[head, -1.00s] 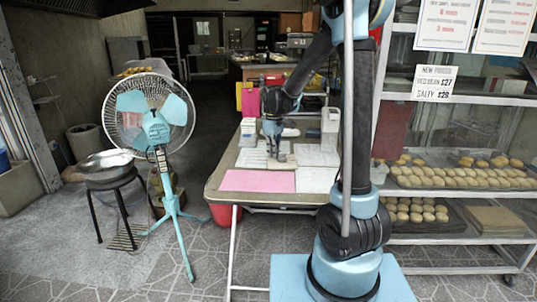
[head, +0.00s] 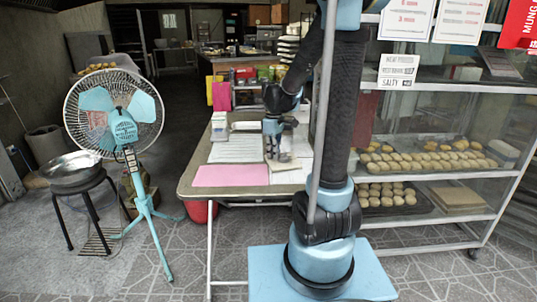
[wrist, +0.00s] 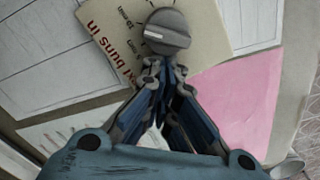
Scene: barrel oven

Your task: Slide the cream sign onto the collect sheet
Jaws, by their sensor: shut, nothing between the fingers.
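The cream sign (wrist: 205,28) lies on the table with dark red lettering on it, partly readable as "buns in". It also shows in the head view (head: 284,165), small and partly behind my gripper. A round grey knob (wrist: 167,33) with a white stripe sits over the sign, just past my fingertips; I cannot tell whether they touch. My gripper (wrist: 160,68) is shut and empty, pointing at the knob. It also shows in the head view (head: 272,154). A plain pink sheet (wrist: 235,95) lies beside the sign; it also shows in the head view (head: 231,176). No sheet is readable as "collect".
White lined sheets (head: 236,149) lie farther back on the table (head: 196,172). A standing fan (head: 120,125) and a stool with a metal bowl (head: 70,170) are at left. A glass shelf of buns (head: 420,160) is at right.

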